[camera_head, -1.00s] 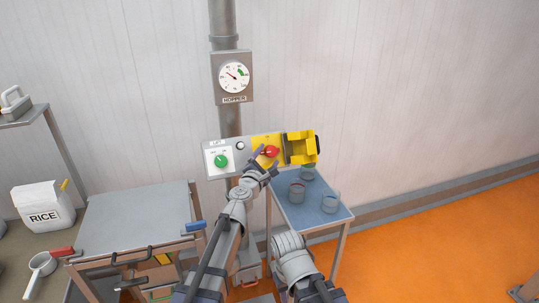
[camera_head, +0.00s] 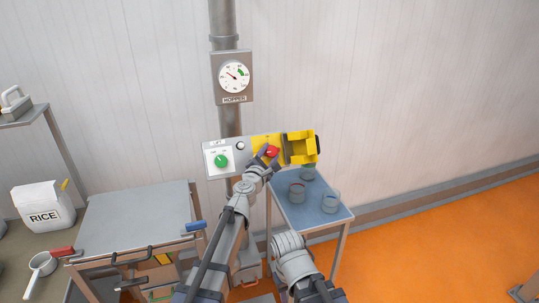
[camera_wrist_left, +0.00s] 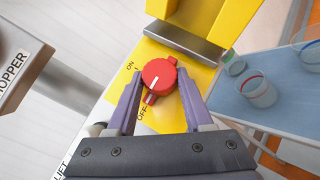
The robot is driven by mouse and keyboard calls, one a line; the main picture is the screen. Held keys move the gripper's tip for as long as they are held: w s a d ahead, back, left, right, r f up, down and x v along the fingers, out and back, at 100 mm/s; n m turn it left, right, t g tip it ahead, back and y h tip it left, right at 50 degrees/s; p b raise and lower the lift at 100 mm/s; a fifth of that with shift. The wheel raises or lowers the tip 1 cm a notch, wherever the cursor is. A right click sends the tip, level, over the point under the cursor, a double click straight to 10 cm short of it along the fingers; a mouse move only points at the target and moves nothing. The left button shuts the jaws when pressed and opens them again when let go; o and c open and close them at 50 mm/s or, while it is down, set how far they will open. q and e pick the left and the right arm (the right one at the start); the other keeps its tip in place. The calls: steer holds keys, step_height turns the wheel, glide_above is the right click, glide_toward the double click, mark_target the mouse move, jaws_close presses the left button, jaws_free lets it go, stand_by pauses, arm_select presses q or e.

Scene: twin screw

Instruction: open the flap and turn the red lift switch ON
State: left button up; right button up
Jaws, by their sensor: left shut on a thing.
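The red lift switch (camera_head: 272,151) is a round knob on a yellow plate (camera_wrist_left: 176,109), with ON and OFF marks beside it. In the left wrist view the red knob (camera_wrist_left: 158,76) has a white line and a tail pointing toward OFF. The yellow flap (camera_head: 301,148) is open and stands to the right of the switch; it also shows at the top of the left wrist view (camera_wrist_left: 205,18). My left gripper (camera_head: 267,158) is shut on the red switch, one finger on each side. My right gripper is out of view; only part of that arm shows.
A green knob (camera_head: 221,161) is on the white panel to the left. A HOPPER gauge (camera_head: 234,76) hangs above. A blue-topped table (camera_head: 318,212) with several glass cups is below right. A grey-topped cart (camera_head: 138,216) and a RICE bag (camera_head: 43,206) are at left.

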arm_select(q)
jaws_close()
steer(key=shift+a+r+m+g+h+p, duration=0.1)
steer(key=shift+r+m+g+h+p, duration=0.2)
steer(key=shift+m+g+p, duration=0.8)
steer(key=m+g+p, duration=0.2)
steer(key=m+p, duration=0.1)
steer(key=p, duration=0.2)
steer(key=m+g+p, duration=0.3)
steer(key=p, duration=0.1)
steer(key=r+m+g+y+p, duration=0.1)
steer(key=m+g+p, duration=0.1)
steer(key=m+p, duration=0.2)
steer(key=shift+w+p, duration=0.4)
steer(key=shift+p, duration=0.45)
steer(key=shift+m+g+y+p, duration=0.6)
steer(key=shift+m+g+p, duration=0.35)
steer(key=shift+p, duration=0.2)
steer(key=shift+m+g+y+p, duration=0.35)
steer(key=shift+m+y+p, duration=0.05)
steer(key=shift+m+p, duration=0.15)
steer(key=shift+s+d+f, duration=0.1)
steer(key=shift+d, duration=0.1)
